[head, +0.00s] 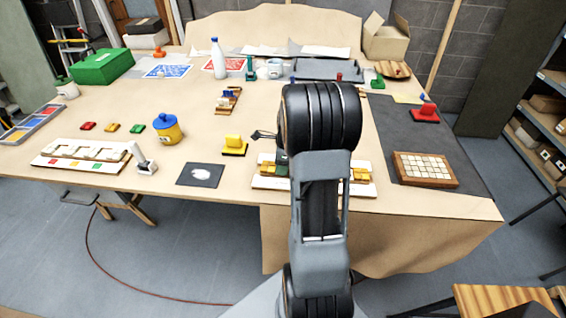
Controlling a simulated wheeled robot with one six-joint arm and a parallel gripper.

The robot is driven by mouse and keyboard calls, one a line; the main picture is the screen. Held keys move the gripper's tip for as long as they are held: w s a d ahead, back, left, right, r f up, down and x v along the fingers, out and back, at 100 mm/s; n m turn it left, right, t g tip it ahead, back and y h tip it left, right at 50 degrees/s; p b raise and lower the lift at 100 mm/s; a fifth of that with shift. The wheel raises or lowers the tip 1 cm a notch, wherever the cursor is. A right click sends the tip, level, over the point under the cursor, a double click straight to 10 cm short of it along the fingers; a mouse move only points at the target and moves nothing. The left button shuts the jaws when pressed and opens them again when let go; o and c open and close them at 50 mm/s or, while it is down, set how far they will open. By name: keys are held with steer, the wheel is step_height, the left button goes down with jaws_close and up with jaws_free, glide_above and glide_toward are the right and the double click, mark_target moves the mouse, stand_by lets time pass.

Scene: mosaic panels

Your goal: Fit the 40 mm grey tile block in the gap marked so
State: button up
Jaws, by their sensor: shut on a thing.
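A pale panel (268,184) lies near the table's front edge, partly behind my arm. Yellow tile blocks (360,174) show on it at both sides of the arm; its middle and any gap marking are hidden. A sliver of my gripper (281,158) shows at the arm's left edge, low over the panel. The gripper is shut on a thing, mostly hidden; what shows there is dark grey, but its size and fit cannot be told.
Left on the table (190,120) are another pale panel (60,162), a blue-lidded yellow jar (167,130) and a dark mat (199,173). A yellow stamp-like block (233,143) stands left of the arm. A framed tile tray (425,182) lies at right.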

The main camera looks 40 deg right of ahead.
steer(key=shift+f, duration=0.15)
steer(key=o, duration=1)
steer(key=r, duration=0.9)
steer(key=s+d+r, duration=0.1)
steer(key=r, duration=0.4)
steer(key=shift+d, duration=0.1)
